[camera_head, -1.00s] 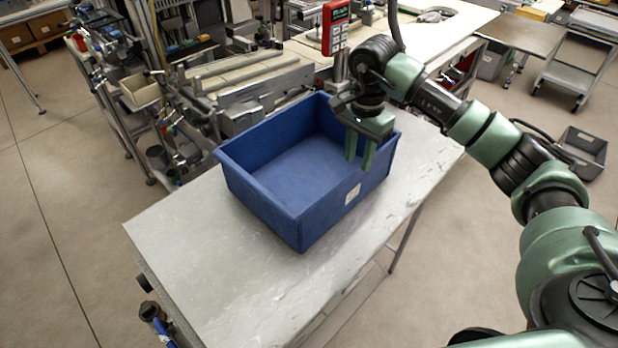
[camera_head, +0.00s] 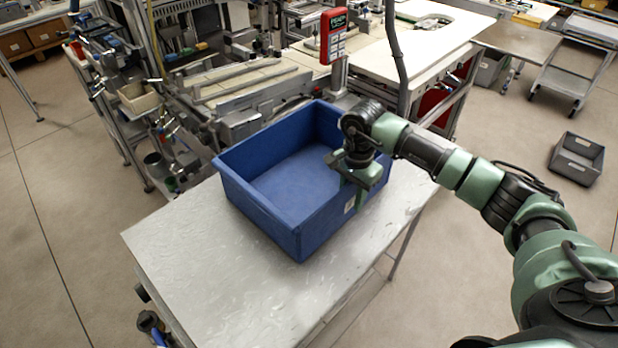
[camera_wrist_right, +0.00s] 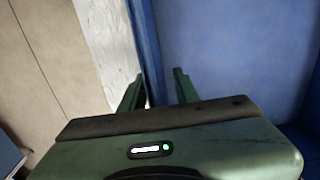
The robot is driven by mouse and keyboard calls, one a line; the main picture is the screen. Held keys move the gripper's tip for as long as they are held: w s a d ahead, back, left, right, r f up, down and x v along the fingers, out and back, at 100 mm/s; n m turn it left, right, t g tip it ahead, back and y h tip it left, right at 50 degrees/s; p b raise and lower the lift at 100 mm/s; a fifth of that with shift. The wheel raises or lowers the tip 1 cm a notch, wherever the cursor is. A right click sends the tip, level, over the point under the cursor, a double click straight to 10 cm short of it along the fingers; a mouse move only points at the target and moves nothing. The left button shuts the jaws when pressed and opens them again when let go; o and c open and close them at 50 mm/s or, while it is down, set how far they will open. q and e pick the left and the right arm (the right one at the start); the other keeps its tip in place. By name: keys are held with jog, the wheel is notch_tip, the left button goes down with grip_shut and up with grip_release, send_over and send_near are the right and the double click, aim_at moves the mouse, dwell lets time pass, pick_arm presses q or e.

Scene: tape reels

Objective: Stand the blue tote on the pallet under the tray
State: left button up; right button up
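The blue tote (camera_head: 265,215) stands upright and empty on a light grey table (camera_head: 215,270). It also shows in the right wrist view (camera_wrist_right: 235,55). My right gripper (camera_head: 352,188) points down at the tote's right-hand near wall, by a pale label. In the right wrist view the fingers (camera_wrist_right: 160,92) are apart, one on each side of the wall's rim, with a gap between the rim and the inner finger. My left gripper is not in view. I cannot make out the pallet or the tray.
A machine bench with a red handheld unit (camera_head: 333,35) stands behind the table. A grey bin (camera_head: 577,158) lies on the floor at the right. A cart (camera_head: 575,60) stands at the far right. The table's near left part is clear.

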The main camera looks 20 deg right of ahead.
jog(key=shift+f, duration=0.1)
grip_shut()
dwell(1.2)
jog(key=shift+w, duration=0.2)
